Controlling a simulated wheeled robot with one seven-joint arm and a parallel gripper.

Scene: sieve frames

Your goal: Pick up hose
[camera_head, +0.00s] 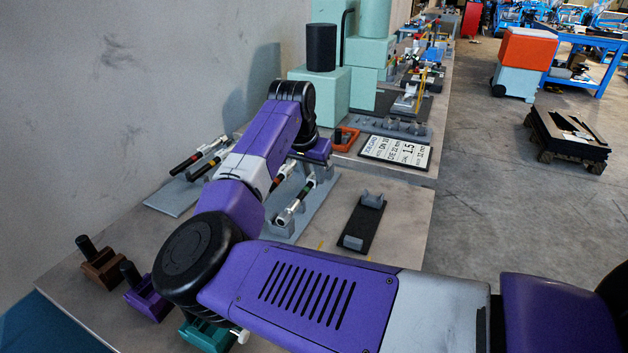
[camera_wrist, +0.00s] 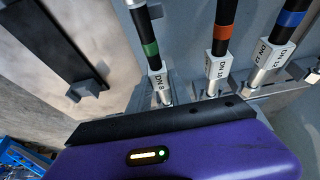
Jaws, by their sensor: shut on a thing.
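Several hoses with white metal fittings lie side by side on a grey rack (camera_head: 317,205). In the wrist view they are a green-banded hose marked DN 8 (camera_wrist: 149,47), an orange-banded hose marked DN 10 (camera_wrist: 221,32) and a blue-banded hose (camera_wrist: 291,18). My gripper (camera_wrist: 180,150) shows as a purple body with a black edge across their lower ends. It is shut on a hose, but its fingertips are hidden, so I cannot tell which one. In the head view my gripper (camera_head: 314,151) is over the rack's far end, partly hidden by my arm.
A black holder (camera_head: 362,230) with grey end cradles lies empty to the right. More hoses (camera_head: 200,155) lie on a plate at left. Brown (camera_head: 103,268) and purple (camera_head: 148,300) blocks are at front left.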

